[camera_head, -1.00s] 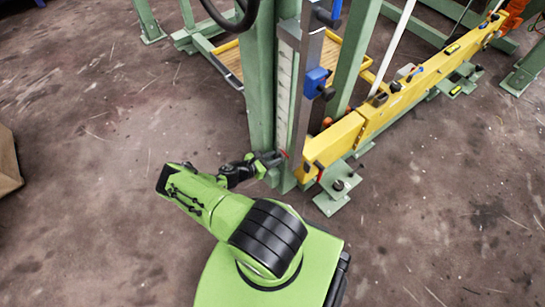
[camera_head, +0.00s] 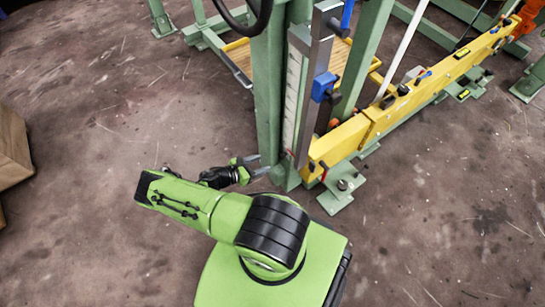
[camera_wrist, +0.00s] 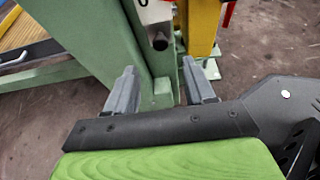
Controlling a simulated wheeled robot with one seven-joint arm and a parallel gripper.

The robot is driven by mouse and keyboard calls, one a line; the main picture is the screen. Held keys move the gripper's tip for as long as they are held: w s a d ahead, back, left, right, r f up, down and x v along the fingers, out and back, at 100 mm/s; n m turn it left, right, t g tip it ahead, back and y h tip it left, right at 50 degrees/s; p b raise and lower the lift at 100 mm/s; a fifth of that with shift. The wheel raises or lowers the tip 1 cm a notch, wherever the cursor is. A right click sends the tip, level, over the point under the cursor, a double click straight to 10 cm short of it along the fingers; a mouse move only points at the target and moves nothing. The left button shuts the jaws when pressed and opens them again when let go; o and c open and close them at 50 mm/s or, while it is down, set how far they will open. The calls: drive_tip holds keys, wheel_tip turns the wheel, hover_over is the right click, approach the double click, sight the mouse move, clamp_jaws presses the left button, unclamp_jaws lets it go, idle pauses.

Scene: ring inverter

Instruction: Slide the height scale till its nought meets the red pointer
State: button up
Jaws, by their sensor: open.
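The height scale (camera_head: 292,100) is a pale upright strip with fine marks on the green post (camera_head: 267,90), beside a grey metal rail (camera_head: 313,90) with a blue clamp (camera_head: 323,86). Its marks are too small to read. A small reddish spot near the strip's lower end may be the red pointer, but I cannot tell. My gripper (camera_head: 264,164) is open and empty at the left of the post's foot. In the wrist view its two grey fingers (camera_wrist: 160,72) stand apart before the green post, with a round dark knob end (camera_wrist: 160,41) beyond them.
A yellow beam (camera_head: 370,122) runs from the post to the upper right, with small tools on it. A green foot plate (camera_head: 342,187) stands at its near end. A cardboard box (camera_head: 12,150) is at the left edge.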

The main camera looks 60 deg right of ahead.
drive_tip(key=v, duration=0.5)
drive_tip(key=shift+w+a+r+p, duration=0.15)
drive_tip(key=shift+a+r+p, duration=0.05)
drive_tip(key=shift+a+p, duration=0.15)
